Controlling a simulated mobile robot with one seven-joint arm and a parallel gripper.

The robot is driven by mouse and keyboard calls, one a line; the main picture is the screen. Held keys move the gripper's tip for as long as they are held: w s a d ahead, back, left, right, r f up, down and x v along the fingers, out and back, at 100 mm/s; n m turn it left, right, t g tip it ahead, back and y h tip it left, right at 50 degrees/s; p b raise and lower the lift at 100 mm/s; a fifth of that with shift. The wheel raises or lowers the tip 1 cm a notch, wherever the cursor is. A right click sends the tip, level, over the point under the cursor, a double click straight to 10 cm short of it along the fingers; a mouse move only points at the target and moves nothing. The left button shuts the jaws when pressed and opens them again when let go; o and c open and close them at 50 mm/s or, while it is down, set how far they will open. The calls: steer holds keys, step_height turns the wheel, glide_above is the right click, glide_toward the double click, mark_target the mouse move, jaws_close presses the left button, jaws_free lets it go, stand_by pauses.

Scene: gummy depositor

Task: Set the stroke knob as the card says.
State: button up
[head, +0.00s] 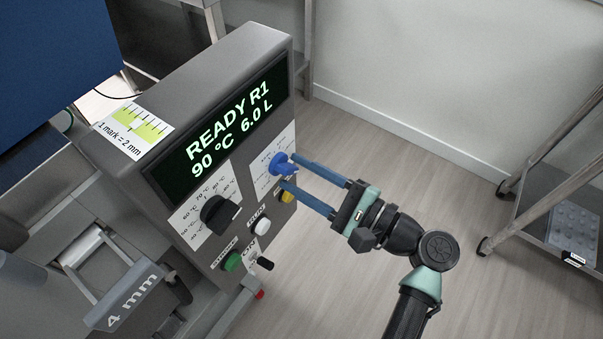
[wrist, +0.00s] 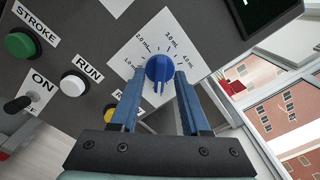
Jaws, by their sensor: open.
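A blue knob (head: 280,163) sits on a white dial plate with marks in mL on the front of the grey control box. In the wrist view the knob (wrist: 158,68) lies between and just beyond the fingertips, with marks from about 1.0 to 4.0 mL around it. My gripper (head: 289,171) is open, its blue fingers pointing at the knob; it also shows in the wrist view (wrist: 160,80). Contact cannot be told. A card (head: 133,130) on top of the box shows green bars, a scale and "1 mark = 2 mm".
A black temperature knob (head: 221,213), green button (head: 233,262), white button (head: 262,227), yellow button (head: 287,196) and black switch (head: 265,263) share the panel. The display (head: 225,130) reads "READY R1 90 °C 6.0 L". A "4 mm" plate (head: 122,297) is at lower left.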

jaws_close()
steer(key=shift+n, duration=0.3)
stand_by(0.3)
steer(key=n+b, duration=0.1)
steer(key=n, duration=0.2)
steer(key=shift+f+n, duration=0.15)
steer(key=shift+n, duration=0.25)
steer(key=n+b, duration=0.2)
steer(key=n, duration=0.1)
steer(key=shift+n, duration=0.3)
steer(key=shift+f+n+b, duration=0.1)
steer(key=shift+n+b, duration=5.9)
steer(key=shift+n, duration=0.6)
